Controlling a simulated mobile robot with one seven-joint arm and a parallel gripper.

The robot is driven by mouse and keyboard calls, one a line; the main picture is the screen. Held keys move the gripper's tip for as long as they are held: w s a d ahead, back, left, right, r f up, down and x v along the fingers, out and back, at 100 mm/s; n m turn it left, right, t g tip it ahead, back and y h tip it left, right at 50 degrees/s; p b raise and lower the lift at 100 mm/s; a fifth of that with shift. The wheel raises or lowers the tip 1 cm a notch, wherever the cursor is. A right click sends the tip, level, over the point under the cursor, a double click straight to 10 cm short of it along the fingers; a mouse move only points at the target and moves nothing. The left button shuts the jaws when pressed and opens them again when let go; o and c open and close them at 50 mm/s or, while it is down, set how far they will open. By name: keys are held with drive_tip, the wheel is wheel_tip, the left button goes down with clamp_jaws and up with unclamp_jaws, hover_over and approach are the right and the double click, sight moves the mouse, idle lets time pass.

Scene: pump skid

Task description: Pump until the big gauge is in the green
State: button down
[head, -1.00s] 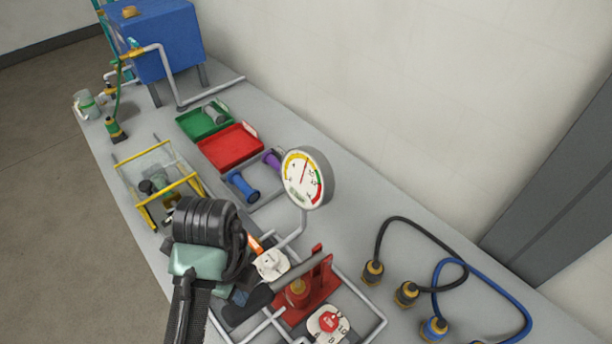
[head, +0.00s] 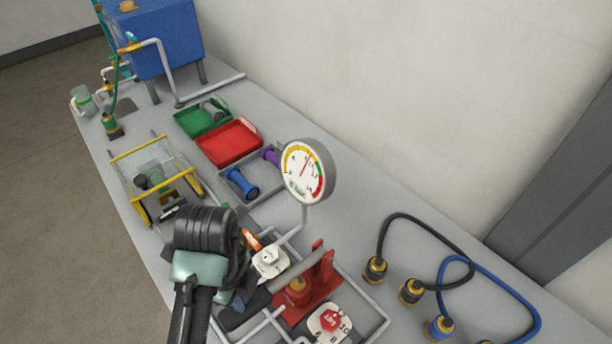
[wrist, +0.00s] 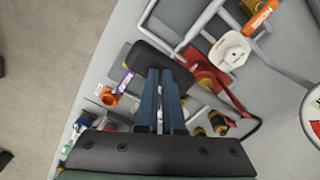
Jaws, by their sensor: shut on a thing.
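The big gauge (head: 303,172) is a white round dial on a grey post, with yellow, green and red bands. Its red needle points up and slightly right, around the yellow near the green; the exact reading is too small to tell. The red hand pump (head: 305,292) stands below it, with a grey lever bar sloping down left to a black grip (head: 250,302). My gripper (wrist: 160,78) has its blue fingers shut on this black grip (wrist: 150,62). The fingers are mostly hidden by my wrist in the head view.
A white knob (head: 270,261) with an orange tag and a red-and-white dial (head: 330,321) sit close to the pump among grey pipes. Red (head: 230,142) and green trays stand behind. Hoses (head: 430,240) lie at right; a yellow-framed clear box (head: 155,180) is at left.

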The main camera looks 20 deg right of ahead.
sight(247, 309)
drive_tip(key=f+b, duration=0.3)
drive_tip(key=f, duration=0.2)
drive_tip(key=shift+d+f, duration=0.1)
drive_tip(key=shift+d, duration=0.1)
wheel_tip(247, 309, up, 9)
drive_tip(key=p, duration=0.7)
drive_tip(key=shift+a+r, duration=0.1)
drive_tip(key=shift+r, duration=0.1)
idle(1.6)
idle(0.6)
drive_tip(key=shift+r+p, duration=2)
drive_tip(key=shift+r, duration=0.5)
